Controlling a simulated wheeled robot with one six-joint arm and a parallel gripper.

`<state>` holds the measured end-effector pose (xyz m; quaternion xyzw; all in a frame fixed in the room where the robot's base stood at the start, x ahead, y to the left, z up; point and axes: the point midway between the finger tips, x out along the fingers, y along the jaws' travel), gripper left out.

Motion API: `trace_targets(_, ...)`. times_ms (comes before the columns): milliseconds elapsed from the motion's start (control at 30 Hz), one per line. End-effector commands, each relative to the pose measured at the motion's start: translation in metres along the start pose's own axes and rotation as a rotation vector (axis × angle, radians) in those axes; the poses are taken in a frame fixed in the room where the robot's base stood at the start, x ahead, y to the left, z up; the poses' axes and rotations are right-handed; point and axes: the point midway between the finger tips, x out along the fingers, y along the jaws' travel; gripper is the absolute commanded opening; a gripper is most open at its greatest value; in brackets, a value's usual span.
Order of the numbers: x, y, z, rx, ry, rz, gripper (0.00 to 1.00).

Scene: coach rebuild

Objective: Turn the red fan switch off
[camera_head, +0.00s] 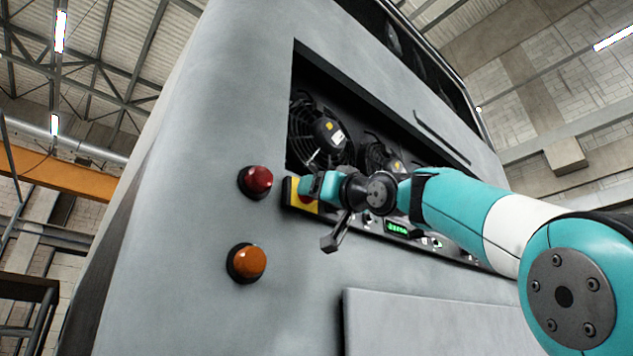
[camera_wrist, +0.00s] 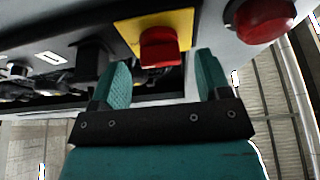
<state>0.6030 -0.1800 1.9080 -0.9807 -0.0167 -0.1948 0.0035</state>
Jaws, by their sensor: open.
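The red fan switch (camera_wrist: 160,47) sits on a yellow plate (camera_wrist: 184,22) in the wrist view. My gripper (camera_wrist: 163,72) is open, with its two teal fingers on either side of the switch in that view. I cannot tell whether the fingers touch it. In the head view the yellow plate (camera_head: 293,198) lies at the left end of the control strip, and my gripper (camera_head: 318,184) is in front of it. The gripper hides most of the switch there.
A red lamp (camera_head: 256,181) and an orange lamp (camera_head: 247,262) stick out of the grey coach panel left of the switch. Black fans (camera_head: 317,133) sit in the recess above. A green display (camera_head: 397,228) and small controls are to the right.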

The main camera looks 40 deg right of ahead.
Motion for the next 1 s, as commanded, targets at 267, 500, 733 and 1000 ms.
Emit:
trace_targets(267,0.0149,-0.0007,0.0001,-0.001,0.000,-0.001,0.70)
trace_targets(500,0.0145,-0.0005,0.0003,-0.001,0.000,0.000,0.59)
trace_targets(733,0.0143,-0.0006,0.0001,-0.001,0.001,-0.001,0.21)
trace_targets(1000,0.0141,0.0002,0.0000,-0.036,0.001,-0.013,0.21)
